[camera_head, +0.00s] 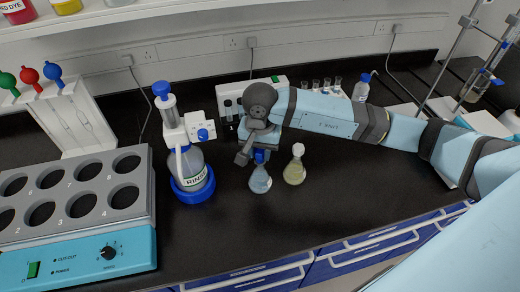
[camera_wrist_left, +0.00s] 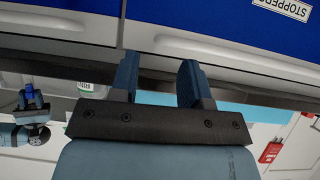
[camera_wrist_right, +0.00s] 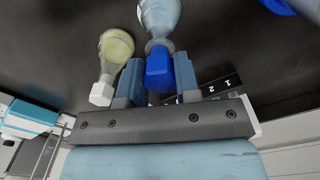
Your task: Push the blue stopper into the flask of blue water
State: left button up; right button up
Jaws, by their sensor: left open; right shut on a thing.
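The flask of blue water (camera_head: 260,182) stands upright on the black bench. The blue stopper (camera_head: 261,156) is at its mouth, below my right gripper (camera_head: 258,150). In the right wrist view, my right gripper (camera_wrist_right: 158,78) is shut on the blue stopper (camera_wrist_right: 158,68), with the flask neck (camera_wrist_right: 158,45) directly beyond it. How deep the stopper sits in the neck cannot be told. My left gripper (camera_wrist_left: 158,80) is open and empty in the left wrist view, in front of the blue and white drawers; it is out of the head view.
A flask of yellowish liquid with a white stopper (camera_head: 295,168) stands close on the right. A rinse bottle with dispenser (camera_head: 190,170) and a heating block (camera_head: 78,205) stand left. Bench right of the flasks is clear.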

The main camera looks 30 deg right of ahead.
jog(key=shift+f+b, duration=0.8)
jog(key=shift+f, duration=0.1)
jog(key=o, duration=1)
jog(key=shift+c, duration=0.2)
notch_tip(320, 180, up, 14)
jog(key=b, duration=0.1)
jog(key=shift+f, duration=0.1)
